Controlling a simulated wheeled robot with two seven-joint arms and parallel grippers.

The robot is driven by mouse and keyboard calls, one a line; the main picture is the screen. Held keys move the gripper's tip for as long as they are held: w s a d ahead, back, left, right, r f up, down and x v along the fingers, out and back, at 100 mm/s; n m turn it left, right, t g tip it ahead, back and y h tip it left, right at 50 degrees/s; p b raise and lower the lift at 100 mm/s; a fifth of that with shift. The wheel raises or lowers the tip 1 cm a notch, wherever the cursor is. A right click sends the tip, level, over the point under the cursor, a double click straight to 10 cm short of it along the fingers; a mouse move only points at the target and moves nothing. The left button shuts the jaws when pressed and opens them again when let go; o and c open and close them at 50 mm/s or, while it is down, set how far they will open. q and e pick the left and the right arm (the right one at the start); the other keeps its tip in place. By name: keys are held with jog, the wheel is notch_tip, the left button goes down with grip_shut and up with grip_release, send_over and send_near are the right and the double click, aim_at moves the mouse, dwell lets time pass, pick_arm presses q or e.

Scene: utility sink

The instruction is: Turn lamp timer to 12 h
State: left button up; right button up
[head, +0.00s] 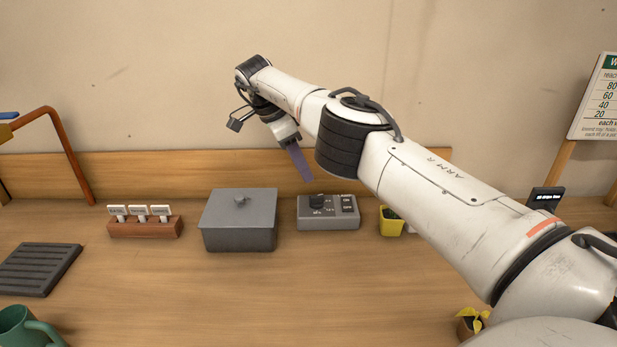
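The lamp timer appears to be the grey control box (328,222) on the bench, right of the grey lidded box. It has a black round knob (317,201) on its left half and dark switches on its right half. Its markings are too small to read. My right gripper (300,163) points down above and slightly left of the knob, apart from it. A flat purple piece shows at its end; whether it is a finger or a held thing is unclear, and the finger gap is hidden. My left gripper is not in view.
A grey lidded box (238,234) stands left of the timer, then a wooden block with white labels (145,229). A dark ridged tray (38,270) and green mug (25,328) are left. The front-middle bench is clear.

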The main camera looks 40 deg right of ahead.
jog(key=shift+v, duration=0.85)
jog(key=shift+o, duration=0.5)
jog(key=o, duration=0.3)
jog(key=shift+f, duration=0.1)
jog(key=m+t+y+b, duration=0.3)
jog(key=m+t+b, duration=0.4)
jog(key=m, duration=1.1)
send_near(317, 197)
jog(key=shift+g, duration=0.6)
jog(key=x, duration=0.4)
jog(key=w+x, duration=0.1)
jog(key=x, duration=0.3)
jog(key=c, duration=1)
